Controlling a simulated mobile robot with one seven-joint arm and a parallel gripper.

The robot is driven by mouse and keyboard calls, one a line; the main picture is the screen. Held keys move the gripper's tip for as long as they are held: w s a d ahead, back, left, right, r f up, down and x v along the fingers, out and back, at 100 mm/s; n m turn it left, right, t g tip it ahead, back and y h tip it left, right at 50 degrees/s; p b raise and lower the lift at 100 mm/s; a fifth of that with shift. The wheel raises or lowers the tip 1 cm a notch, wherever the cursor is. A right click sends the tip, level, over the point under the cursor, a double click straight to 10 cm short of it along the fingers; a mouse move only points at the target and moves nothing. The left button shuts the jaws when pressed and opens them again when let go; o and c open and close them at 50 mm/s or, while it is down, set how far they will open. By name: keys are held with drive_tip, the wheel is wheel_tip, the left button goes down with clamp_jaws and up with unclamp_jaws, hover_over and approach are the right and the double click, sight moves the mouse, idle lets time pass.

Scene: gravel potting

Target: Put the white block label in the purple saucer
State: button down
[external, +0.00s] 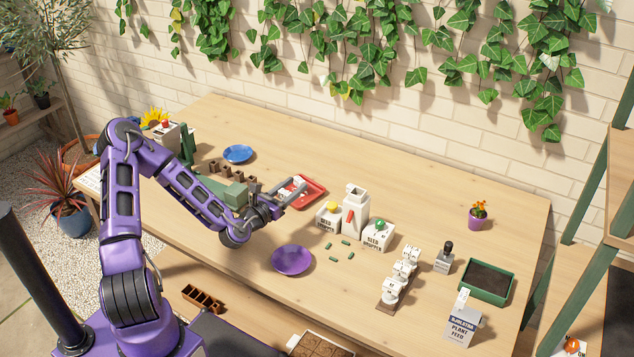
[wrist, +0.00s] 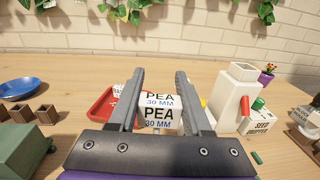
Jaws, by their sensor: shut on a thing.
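My gripper (external: 292,190) reaches out low over the table at the red tray (external: 313,194). In the wrist view, my gripper (wrist: 160,75) is shut on a white block label (wrist: 159,115) printed "PEA 30 MM", held between the two fingers. In the external view the label is small and hard to separate from the fingers and tray. The purple saucer (external: 292,259) lies on the table, nearer the front edge than my gripper, and looks empty. The saucer is not in the wrist view.
Small green pieces (external: 346,242) lie right of the saucer. A blue saucer (external: 238,153) and brown pots (external: 212,167) are at the left. Table between gripper and purple saucer looks clear.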

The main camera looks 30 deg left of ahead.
drive_tip(key=s+d+r+m+g+h+p, duration=0.2)
drive_tip(key=s+d+m+h, duration=0.25)
drive_tip(key=h, duration=0.25)
drive_tip(key=m+g+h+b, duration=0.1)
drive_tip(key=m+g+h, duration=0.2)
drive_tip(key=h, duration=0.1)
hover_over(293, 256)
wheel_tip(293, 256, down, 11)
drive_tip(key=shift+r, duration=0.2)
drive_tip(key=shift+f, duration=0.15)
drive_tip(key=shift+c, duration=1.7)
unclamp_jaws()
